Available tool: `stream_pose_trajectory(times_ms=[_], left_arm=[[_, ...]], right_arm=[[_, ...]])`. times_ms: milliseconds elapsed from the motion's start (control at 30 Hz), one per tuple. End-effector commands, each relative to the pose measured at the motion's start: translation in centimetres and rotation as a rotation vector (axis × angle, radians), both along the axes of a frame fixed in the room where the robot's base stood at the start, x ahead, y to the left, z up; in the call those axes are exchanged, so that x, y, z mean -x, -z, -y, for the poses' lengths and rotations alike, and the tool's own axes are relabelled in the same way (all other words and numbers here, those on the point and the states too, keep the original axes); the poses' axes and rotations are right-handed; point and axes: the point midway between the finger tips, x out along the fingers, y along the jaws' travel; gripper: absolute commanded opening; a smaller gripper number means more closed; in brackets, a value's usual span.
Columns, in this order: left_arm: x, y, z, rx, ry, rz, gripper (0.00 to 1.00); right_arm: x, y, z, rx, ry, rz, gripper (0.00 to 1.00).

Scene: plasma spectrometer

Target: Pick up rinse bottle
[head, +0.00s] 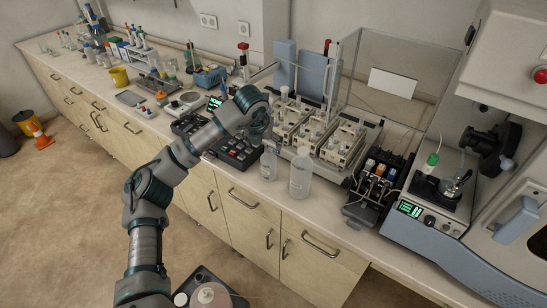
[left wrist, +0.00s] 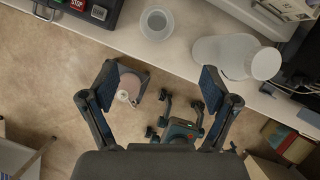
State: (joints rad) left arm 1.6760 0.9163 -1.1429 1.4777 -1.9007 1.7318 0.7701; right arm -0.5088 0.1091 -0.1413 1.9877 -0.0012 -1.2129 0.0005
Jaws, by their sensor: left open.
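Two pale, translucent bottles stand upright near the counter's front edge: a smaller one (head: 268,161) and a larger one (head: 300,175) to its right. I cannot tell by a label which is the rinse bottle. In the left wrist view the smaller one (left wrist: 157,22) is seen from above at the top middle, and the larger one (left wrist: 222,58) is to the right. My left gripper (left wrist: 160,80) is open and empty, its fingers apart and touching neither bottle. In the head view my left wrist hides its fingertips, just up and left of the smaller bottle.
A keypad box (head: 238,152) with a display stands left of the bottles. A rack of sample vials (head: 340,145) with a clear screen is behind them. A pump unit (head: 378,178) and an instrument (head: 430,215) stand to the right.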

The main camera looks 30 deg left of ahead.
Motion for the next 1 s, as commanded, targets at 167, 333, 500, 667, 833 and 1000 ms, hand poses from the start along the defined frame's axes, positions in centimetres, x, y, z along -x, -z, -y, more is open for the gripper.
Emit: stream_pose_trajectory(times_ms=[167,333,500,667,833,1000], left_arm=[[-0.2,0.8,-0.4,-0.02,-0.016,0.0,0.87],[-1.9,4.6,-0.5,-0.021,-0.014,-0.004,0.87],[-3.5,8.4,-1.4,-0.016,-0.014,-0.004,0.87],[-4.3,10.4,-2.0,-0.013,-0.014,-0.001,0.87],[-4.8,11.5,-2.2,-0.012,-0.014,-0.002,0.87],[-6.1,14.0,-2.3,-0.014,-0.014,-0.004,0.87]], right_arm=[[0.0,-0.3,0.0,0.0,0.0,-0.005,1.0],[0.0,-1.5,0.4,-0.006,0.001,0.002,1.0],[-0.2,-2.8,0.2,-0.003,0.003,0.006,1.0],[-0.1,-3.7,0.0,0.0,0.003,0.009,1.0],[-0.1,-4.1,0.0,0.0,0.004,0.008,1.0],[0.0,-5.2,0.2,-0.002,0.004,0.012,1.0]])
